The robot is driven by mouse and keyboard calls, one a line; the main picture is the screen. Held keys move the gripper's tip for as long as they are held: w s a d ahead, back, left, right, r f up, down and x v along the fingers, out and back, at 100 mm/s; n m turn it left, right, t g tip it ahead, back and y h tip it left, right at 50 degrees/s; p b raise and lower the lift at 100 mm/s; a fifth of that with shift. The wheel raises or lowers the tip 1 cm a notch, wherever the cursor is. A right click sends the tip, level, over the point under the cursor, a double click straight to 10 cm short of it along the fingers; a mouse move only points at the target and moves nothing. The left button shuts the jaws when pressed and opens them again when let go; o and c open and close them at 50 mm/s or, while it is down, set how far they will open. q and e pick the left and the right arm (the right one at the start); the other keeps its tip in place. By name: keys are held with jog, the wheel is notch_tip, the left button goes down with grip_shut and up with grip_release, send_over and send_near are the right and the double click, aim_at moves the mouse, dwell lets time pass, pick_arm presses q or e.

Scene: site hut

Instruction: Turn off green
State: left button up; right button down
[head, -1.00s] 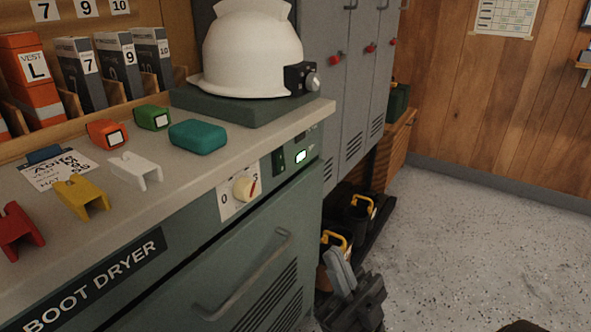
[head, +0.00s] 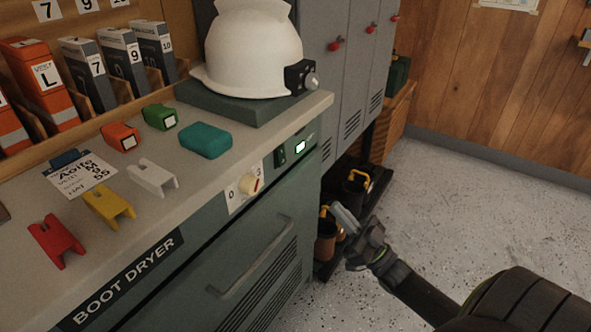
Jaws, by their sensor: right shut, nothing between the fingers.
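A small green block (head: 160,117) with a pale square face sits on the counter beside a similar orange block (head: 121,137). On the dryer front, a switch panel has a dark rocker (head: 281,157) and a small bright green-white lit window (head: 300,147). A cream dial (head: 250,185) with a red pointer is to its left, on a plate marked 0. My right gripper (head: 344,216) is shut and empty, to the right of the dryer front and below the lit window, touching none of these. My left gripper is out of view.
The counter (head: 205,178) also holds a teal case (head: 206,140), a white helmet (head: 255,50) with a lamp, red, yellow and white clips and a name card. The boot dryer door has a bar handle (head: 250,262). Boots (head: 354,190) stand behind my gripper.

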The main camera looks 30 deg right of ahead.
dwell(0.3)
send_near(283, 161)
notch_tip(283, 161, up, 4)
jog(key=w, duration=0.1)
jog(key=w+a, duration=0.1)
jog(key=w, duration=0.1)
jog(key=shift+w+a+f, duration=0.1)
jog(key=shift+a+f, duration=0.05)
jog(key=shift+w+a+b, duration=0.15)
jog(key=shift+w+b, duration=0.15)
jog(key=shift+w, duration=0.15)
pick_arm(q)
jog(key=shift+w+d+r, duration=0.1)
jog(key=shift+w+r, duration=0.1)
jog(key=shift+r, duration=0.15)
pick_arm(e)
jog(key=shift+w, duration=0.1)
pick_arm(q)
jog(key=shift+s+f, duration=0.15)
